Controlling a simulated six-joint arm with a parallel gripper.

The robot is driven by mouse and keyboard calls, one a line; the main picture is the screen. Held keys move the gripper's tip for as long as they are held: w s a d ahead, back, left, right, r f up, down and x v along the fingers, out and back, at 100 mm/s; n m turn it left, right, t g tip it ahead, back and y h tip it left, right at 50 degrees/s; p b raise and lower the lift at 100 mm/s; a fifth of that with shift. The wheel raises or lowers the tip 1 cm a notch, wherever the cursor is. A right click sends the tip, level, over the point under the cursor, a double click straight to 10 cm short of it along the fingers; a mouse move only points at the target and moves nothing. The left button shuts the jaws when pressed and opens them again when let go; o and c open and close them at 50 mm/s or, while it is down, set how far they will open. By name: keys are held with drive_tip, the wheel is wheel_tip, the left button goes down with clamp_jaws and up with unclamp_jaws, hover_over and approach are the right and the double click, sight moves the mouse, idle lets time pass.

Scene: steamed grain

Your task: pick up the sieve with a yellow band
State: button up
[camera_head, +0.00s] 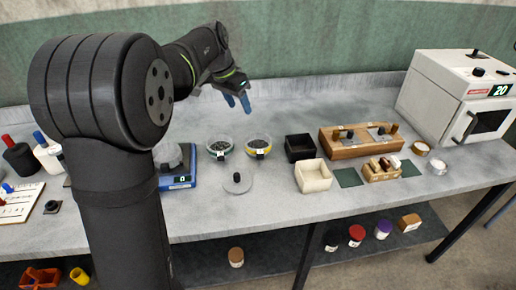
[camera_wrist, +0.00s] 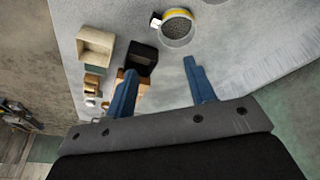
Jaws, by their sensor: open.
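The sieve with a yellow band (camera_head: 258,147) stands on the grey bench, with dark grain in it and a small pale tag on its side. It also shows at the top of the wrist view (camera_wrist: 176,30), where its yellow rim is partly in sight. A similar sieve with a green band (camera_head: 219,148) stands just left of it. My gripper (camera_head: 237,103) is above and behind the two sieves in the head view. Its blue fingers (camera_wrist: 162,85) are apart and nothing is between them; the yellow-banded sieve lies beyond the fingertips.
A black box (camera_head: 299,148) and a cream box (camera_head: 313,176) stand right of the sieves. A round grey lid (camera_head: 237,183) lies in front. A blue scale (camera_head: 180,180) is at left. A wooden rack (camera_head: 350,147) and a white oven (camera_head: 455,95) stand further right.

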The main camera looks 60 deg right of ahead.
wheel_tip(320, 180, down, 5)
drive_tip(key=w+d+m+g, duration=0.2)
drive_tip(key=m, duration=0.6)
approach(259, 152)
drive_tip(key=x, duration=0.9)
drive_tip(key=shift+s+f, duration=0.1)
drive_tip(key=shift+f, duration=0.05)
drive_tip(key=c, duration=1.1)
